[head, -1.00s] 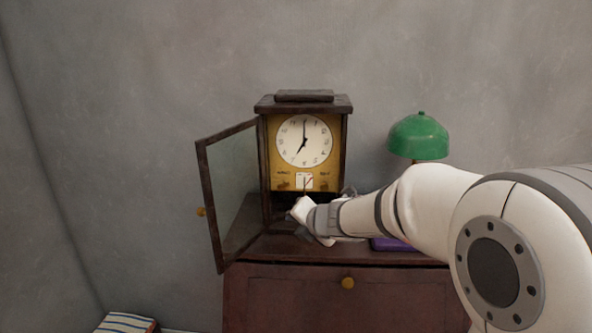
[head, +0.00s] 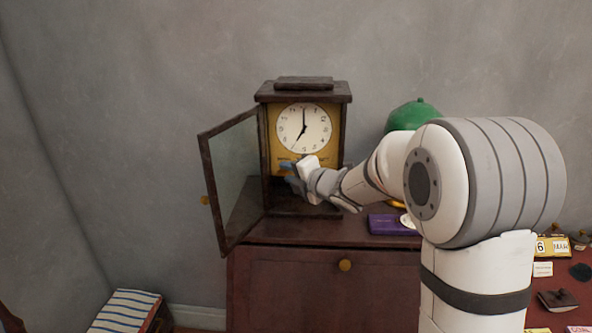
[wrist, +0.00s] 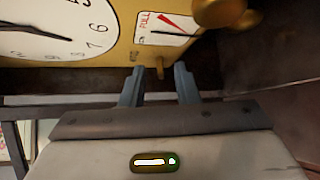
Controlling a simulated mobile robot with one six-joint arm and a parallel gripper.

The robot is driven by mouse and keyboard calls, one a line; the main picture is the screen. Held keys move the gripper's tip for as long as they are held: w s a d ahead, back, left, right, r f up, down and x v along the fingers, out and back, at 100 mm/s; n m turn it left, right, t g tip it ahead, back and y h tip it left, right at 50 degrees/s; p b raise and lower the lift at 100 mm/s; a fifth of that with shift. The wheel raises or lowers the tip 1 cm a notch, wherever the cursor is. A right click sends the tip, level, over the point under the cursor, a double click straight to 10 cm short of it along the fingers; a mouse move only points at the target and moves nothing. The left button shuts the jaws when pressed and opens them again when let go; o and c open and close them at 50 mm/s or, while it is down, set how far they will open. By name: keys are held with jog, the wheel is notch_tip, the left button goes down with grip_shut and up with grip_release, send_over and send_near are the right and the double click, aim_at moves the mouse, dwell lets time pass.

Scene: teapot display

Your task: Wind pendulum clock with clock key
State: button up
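The pendulum clock (head: 304,128) stands on the dark red cabinet, with a white dial and a gold plate. Its glass door (head: 233,180) is open to the left. My gripper (head: 287,172) is at the lower left of the gold plate. In the wrist view, my gripper (wrist: 159,80) is open, its two blue-grey fingers apart. A small gold peg (wrist: 158,68) shows between the fingertips, apparently touching neither. I cannot tell if it is the clock key or part of the clock. A larger gold knob (wrist: 220,12) shows at the top right.
A white label (wrist: 165,27) with a red mark is on the plate. A purple box (head: 385,224) lies on the cabinet (head: 300,290), right of the clock. A green lamp (head: 412,114) stands behind my arm. A striped thing (head: 125,310) is at the lower left.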

jog(key=shift+w+a, duration=0.1)
jog(key=shift+c, duration=0.3)
grip_shut()
jog(key=m+t+y+b, duration=0.1)
jog(key=b, duration=0.5)
jog(key=f+m+t+y+b, duration=0.1)
jog(key=m+b, duration=0.1)
jog(key=b, duration=0.4)
jog(key=shift+r+m+t+y+b, duration=0.15)
jog(key=shift+m+t+y+b, duration=0.2)
jog(key=shift+b, duration=0.6)
